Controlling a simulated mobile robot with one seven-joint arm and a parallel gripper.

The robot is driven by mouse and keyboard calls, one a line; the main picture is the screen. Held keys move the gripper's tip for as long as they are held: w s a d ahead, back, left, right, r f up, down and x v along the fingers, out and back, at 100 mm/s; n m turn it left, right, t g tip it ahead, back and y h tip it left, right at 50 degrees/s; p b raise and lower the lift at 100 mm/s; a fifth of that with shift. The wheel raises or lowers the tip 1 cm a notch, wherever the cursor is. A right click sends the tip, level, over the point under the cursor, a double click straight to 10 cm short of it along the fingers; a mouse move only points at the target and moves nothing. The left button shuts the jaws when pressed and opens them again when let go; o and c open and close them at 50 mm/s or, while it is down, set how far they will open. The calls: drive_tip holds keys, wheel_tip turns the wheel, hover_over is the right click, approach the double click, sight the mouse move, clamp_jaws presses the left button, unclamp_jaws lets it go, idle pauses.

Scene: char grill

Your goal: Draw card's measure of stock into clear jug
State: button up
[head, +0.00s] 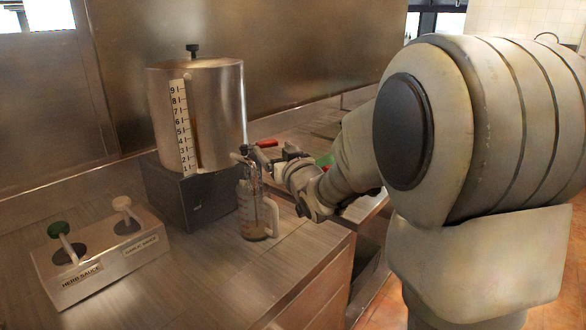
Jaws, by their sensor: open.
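A steel stock urn (224,95) stands on a dark block, with a white scale strip (181,125) numbered 1 to 9 down its front. Its tap has a red lever (267,143) at the lower right. The clear jug (249,205) stands upright on the counter below the tap, its pale handle to the right. Something brownish shows at the jug's bottom; I cannot read its level. My gripper (263,160) is open, close to the tap and above the jug's right side; I cannot tell whether it touches the lever. I cannot make out a card.
A metal sauce holder (115,263) with a green-knobbed and a cream-knobbed ladle or pump stands at the front left. The dark block (198,199) lies left of the jug. The counter's front edge is right of the jug.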

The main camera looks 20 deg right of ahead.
drive_tip(key=s+d, duration=0.1)
drive_tip(key=s, duration=1)
drive_tip(key=shift+d, duration=0.15)
drive_tip(key=shift+s, duration=0.1)
